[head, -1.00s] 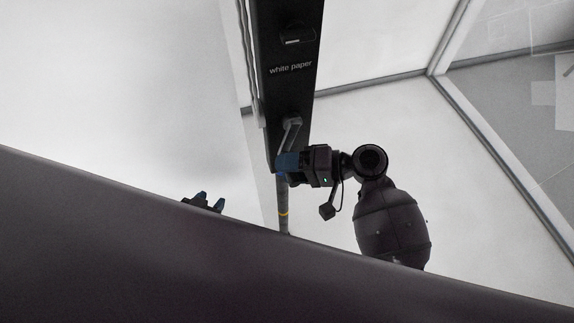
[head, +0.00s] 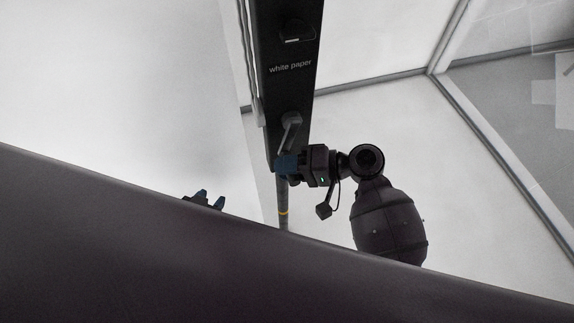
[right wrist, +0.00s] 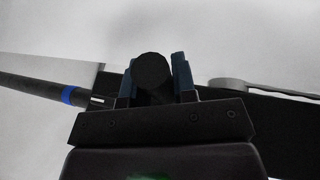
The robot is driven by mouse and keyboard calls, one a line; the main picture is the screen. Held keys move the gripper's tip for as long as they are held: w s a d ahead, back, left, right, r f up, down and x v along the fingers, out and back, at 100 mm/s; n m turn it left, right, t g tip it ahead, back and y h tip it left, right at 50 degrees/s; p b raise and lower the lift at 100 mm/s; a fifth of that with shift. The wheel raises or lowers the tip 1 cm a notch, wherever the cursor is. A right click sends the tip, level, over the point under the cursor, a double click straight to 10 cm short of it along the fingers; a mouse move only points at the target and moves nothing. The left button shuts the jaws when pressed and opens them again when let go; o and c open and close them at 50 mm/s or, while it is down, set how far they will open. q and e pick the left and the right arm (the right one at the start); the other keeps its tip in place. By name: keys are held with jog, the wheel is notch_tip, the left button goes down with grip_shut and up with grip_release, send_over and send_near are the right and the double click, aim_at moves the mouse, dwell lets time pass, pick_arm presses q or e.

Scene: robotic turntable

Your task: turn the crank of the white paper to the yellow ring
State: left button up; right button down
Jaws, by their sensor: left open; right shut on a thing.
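The dark "white paper" panel (head: 290,88) hangs in the upper middle of the head view. Its grey crank (head: 290,130) points down from a pivot near the panel's lower end. My right gripper (head: 286,163) is shut at the crank's lower end. In the right wrist view, a dark round crank handle (right wrist: 152,72) sits between its blue fingers. A yellow ring (head: 283,212) circles the thin rod below the panel. A blue ring (right wrist: 69,95) shows on a rod in the wrist view. My left gripper (head: 205,201) is open and empty, partly hidden behind the dark edge.
A large dark surface (head: 150,260) fills the bottom of the head view and hides what lies below. Pale walls (head: 120,90) surround the panel. A grey frame bar (head: 500,145) edges a greyish pane at the right.

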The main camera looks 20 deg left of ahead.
jog(key=shift+a+r+y, duration=0.25)
jog(key=shift+r+y, duration=0.05)
jog(key=shift+r, duration=0.1)
dwell(0.3)
